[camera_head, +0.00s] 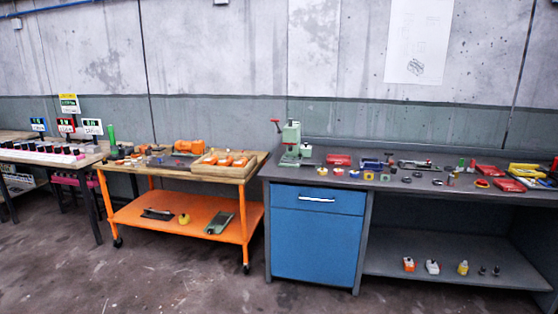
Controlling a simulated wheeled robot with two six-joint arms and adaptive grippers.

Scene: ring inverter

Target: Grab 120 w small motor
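No label reading 120 W can be made out, so I cannot tell which item is the small motor. Several small objects stand on the grey bench's lower shelf (400,262): an orange-red and white one (409,264), a whitish one (432,267), a yellow one (463,268) and small dark ones (489,270). On the orange cart's top, an orange machine (188,146) sits at the back, and a wooden tray (222,171) holds several orange pieces. Neither of my grippers is in view.
The grey bench (340,184) carries a green press (291,143), red trays (510,185) and many small parts. A blue cabinet (317,240) stands below it. The orange cart (150,222) stands left, beside a table (40,158) with signs. The floor in front is clear.

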